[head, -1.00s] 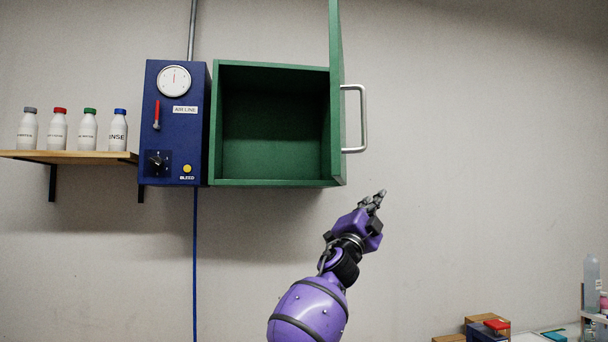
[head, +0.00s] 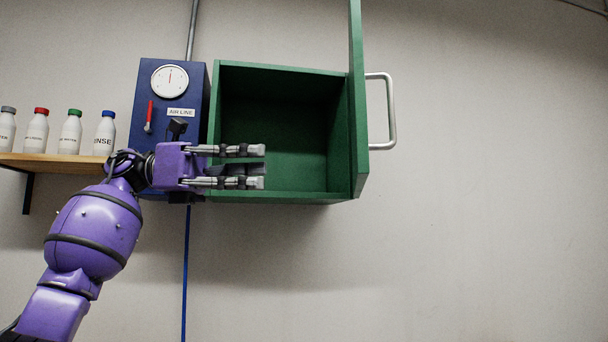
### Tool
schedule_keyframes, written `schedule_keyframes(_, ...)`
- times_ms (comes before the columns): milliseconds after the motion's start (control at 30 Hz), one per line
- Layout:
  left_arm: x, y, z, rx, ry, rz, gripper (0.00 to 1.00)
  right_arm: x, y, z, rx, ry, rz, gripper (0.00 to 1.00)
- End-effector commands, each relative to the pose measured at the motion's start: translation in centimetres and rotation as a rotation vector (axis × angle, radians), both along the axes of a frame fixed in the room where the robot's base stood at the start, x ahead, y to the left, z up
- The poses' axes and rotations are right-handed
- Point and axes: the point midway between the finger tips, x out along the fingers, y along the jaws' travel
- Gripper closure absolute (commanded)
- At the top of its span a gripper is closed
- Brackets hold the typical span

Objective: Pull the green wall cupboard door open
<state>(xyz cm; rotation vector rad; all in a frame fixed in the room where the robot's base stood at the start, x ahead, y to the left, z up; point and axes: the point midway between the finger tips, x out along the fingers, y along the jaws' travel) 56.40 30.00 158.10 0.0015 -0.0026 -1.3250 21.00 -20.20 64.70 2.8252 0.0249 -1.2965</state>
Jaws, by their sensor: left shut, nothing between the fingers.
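A silver bar handle (head: 392,110) is on the door's outer face, to the right. My left gripper (head: 262,167) is shut with nothing held, its fingers pointing right. It appears in front of the cupboard's lower left opening, apart from the door and handle. Its exact depth is hard to tell. My right gripper is not in view.
A blue air line box (head: 135,100) with a gauge (head: 169,81) adjoins the cupboard on the left, partly behind my gripper. A wooden shelf (head: 60,160) with several capped bottles is at far left. The wall right of the door is clear.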

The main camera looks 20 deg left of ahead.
Motion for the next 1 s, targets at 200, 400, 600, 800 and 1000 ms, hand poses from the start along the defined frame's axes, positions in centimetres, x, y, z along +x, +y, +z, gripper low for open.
schedule_keyframes(200, 0.7, -3.0, 0.0, 0.002, 0.0, -0.005, 1.0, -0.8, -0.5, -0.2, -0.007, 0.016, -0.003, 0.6)
schedule_keyframes(400, 1.6, -7.3, 0.2, 0.0, -0.002, -0.007, 1.0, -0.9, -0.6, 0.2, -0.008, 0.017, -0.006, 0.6)
schedule_keyframes(600, 2.5, -11.0, 0.2, -0.001, -0.001, -0.006, 1.0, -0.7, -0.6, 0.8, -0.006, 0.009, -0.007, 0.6)
schedule_keyframes(800, 3.1, -13.0, 0.2, -0.002, 0.001, -0.003, 1.0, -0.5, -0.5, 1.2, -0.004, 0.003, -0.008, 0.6)
schedule_keyframes(1000, 3.3, -13.5, 0.1, -0.003, 0.002, -0.002, 1.0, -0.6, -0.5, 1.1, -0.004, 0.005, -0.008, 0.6)
